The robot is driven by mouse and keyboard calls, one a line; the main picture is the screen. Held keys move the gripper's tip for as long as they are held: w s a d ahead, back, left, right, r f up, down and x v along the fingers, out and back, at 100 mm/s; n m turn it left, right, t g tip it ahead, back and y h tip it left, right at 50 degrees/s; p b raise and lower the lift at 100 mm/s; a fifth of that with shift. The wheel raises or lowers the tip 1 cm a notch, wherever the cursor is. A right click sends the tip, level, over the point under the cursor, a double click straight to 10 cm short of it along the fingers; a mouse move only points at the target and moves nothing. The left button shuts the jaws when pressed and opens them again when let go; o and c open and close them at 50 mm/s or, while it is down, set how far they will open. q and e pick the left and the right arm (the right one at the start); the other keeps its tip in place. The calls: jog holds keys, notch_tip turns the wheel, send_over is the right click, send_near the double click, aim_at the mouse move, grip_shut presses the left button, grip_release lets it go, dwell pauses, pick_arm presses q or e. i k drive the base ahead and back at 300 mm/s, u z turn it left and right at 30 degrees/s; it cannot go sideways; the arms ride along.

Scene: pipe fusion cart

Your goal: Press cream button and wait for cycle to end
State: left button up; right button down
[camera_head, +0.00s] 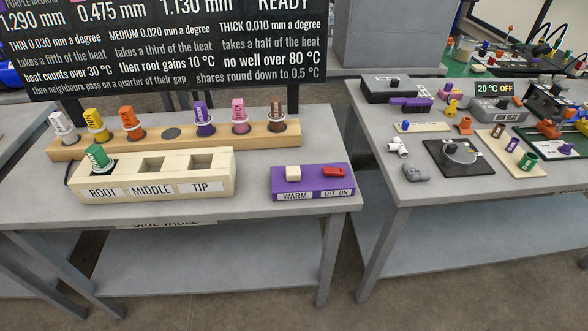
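The cream button (293,171) stands up from the left part of a purple control box (312,186) at the front right of the side table. The label below it reads WARM. A red switch (334,170) sits to its right, above an OFF ON label. A black board (165,45) behind the table shows READY at its top right; its top line is cut off. Neither of my grippers is in view, and nothing touches the button.
A cream block (150,178) has slots labelled ROOT, MIDDLE and TIP. A green piece (97,157) stands in ROOT; the others look empty. Several coloured pieces stand in a wooden rack (265,137) behind.

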aim_at(293, 174)
jog(key=z, duration=0.2)
jog(key=k, duration=0.5)
jog(key=z, duration=0.6)
jog(key=k, duration=0.85)
jog(key=u, duration=0.25)
jog(key=i, duration=0.55)
jog(key=u, duration=0.85)
jog(key=i, duration=0.85)
jog(key=z, duration=0.5)
jog(key=i, duration=0.45)
jog(key=z, duration=0.4)
